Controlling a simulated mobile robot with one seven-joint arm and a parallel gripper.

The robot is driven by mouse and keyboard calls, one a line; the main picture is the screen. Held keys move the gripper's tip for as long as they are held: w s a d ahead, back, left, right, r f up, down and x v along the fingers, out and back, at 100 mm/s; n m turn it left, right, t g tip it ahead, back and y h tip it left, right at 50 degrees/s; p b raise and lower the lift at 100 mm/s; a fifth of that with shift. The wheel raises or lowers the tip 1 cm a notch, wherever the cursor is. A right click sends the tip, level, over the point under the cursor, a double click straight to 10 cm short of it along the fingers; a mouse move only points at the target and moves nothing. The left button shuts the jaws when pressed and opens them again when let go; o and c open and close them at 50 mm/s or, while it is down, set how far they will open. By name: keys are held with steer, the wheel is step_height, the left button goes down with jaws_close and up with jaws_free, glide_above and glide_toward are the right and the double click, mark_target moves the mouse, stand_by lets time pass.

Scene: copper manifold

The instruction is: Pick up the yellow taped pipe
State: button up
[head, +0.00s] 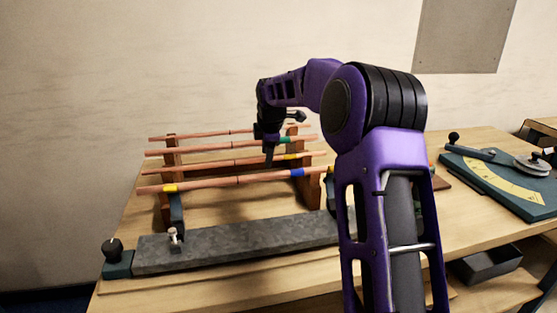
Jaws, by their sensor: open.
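Several copper pipes lie across a wooden rack (167,208), one behind another. The third pipe from the back (215,163) has yellow tape (290,156) right of its middle. A pipe behind has green tape (288,140). My gripper (269,158) points down over the rack, just left of the third pipe's yellow tape. It is open and holds nothing visible. Whether its fingers straddle or touch that pipe I cannot tell.
A grey metal bar (210,243) lies along the table in front of the rack, with a black-knobbed block (115,262) at its left end. A blue-green bending tool (495,178) sits at right. A dark tray (487,264) is below.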

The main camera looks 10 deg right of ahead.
jaws_close()
stand_by(1.4)
